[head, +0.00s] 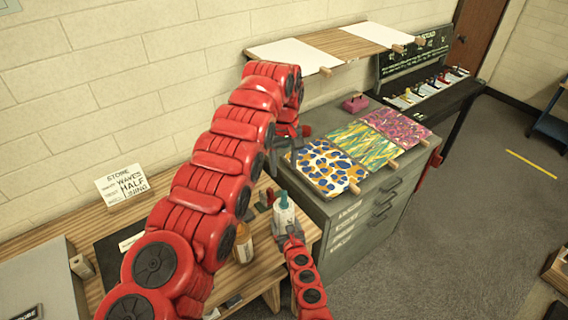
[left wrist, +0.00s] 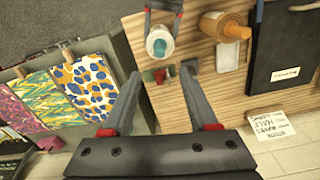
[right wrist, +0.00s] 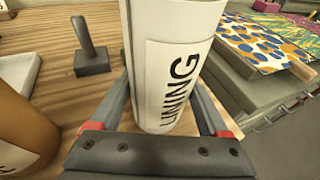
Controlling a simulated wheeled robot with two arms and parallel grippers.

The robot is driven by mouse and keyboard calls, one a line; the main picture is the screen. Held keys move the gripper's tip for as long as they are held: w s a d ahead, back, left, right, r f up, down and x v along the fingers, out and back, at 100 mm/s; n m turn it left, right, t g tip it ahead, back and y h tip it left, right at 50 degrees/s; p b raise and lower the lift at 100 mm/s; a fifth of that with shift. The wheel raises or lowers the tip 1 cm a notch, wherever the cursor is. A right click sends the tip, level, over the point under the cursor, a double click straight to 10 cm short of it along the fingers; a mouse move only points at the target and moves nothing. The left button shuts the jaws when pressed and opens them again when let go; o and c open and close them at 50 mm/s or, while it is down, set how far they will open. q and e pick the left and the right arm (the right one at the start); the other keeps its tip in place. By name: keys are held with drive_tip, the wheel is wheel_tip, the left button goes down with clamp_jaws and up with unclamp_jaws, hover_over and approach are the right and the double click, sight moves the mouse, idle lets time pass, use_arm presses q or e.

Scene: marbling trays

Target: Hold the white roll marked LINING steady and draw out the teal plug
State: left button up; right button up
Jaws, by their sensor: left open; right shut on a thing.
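The white roll marked LINING (right wrist: 155,75) stands upright on the wooden bench in the right wrist view. It also shows in the head view (head: 284,218), near the bench's right end. My right gripper (head: 291,241) is shut on it, one finger on each side. The teal plug (head: 283,200) sits in the top of the roll; the left wrist view shows the plug (left wrist: 159,47) from above, inside the white rim. My left gripper (left wrist: 162,78) is open and empty, above the bench and apart from the plug. In the head view its fingers are partly hidden by my arm.
A grey block with a post (right wrist: 92,62) and a small red and green item (left wrist: 158,75) are nearby. The grey cabinet (head: 345,225) with patterned sheets adjoins the bench. A lettered card (head: 123,186) stands behind.

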sight(284, 191)
use_arm(q)
wheel_tip(284, 191, down, 12)
drive_tip(key=shift+f, duration=0.1)
idle(0.4)
clamp_jaws()
idle(0.5)
idle(1.3)
